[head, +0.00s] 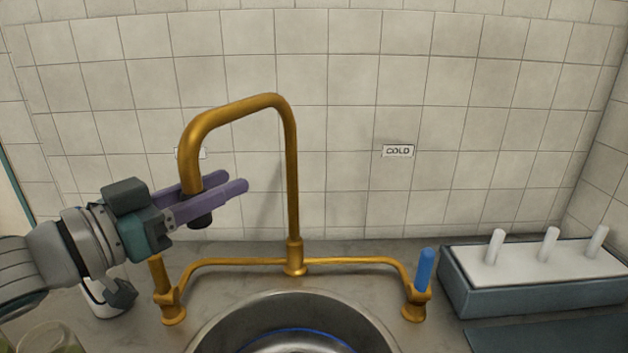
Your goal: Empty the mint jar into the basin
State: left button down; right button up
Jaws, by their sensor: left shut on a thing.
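The steel basin (220,318) is at the bottom middle, cut off by the lower edge, with a blue ring inside. A brass faucet (292,180) stands behind it, its spout swung to the left. My left gripper (216,192) has purple fingers shut around the downturned end of the spout, just above its dark nozzle. A clear glass jar (48,338) with something greenish inside is cut off at the lower left corner; I cannot tell whether it is the mint jar. My right gripper is not in view.
A blue tap handle (425,268) stands right of the basin, below a COLD label (398,151). A grey box (540,287) with white pegs (548,244) is at the right. A white object (100,300) is partly hidden by my left arm. The tiled wall (340,70) closes the back.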

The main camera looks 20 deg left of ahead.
pick_arm(q)
jog(key=shift+w+a+b, duration=0.25)
jog(key=shift+a+b, duration=0.05)
jog(key=shift+a, duration=0.85)
jog(key=shift+w+a+b, duration=0.25)
jog(key=shift+a, duration=0.9)
jog(key=c, duration=0.5)
grip_release()
jog(key=shift+s, duration=0.1)
jog(key=v, duration=0.9)
jog(key=shift+s+a, duration=0.15)
jog(key=shift+s, duration=0.15)
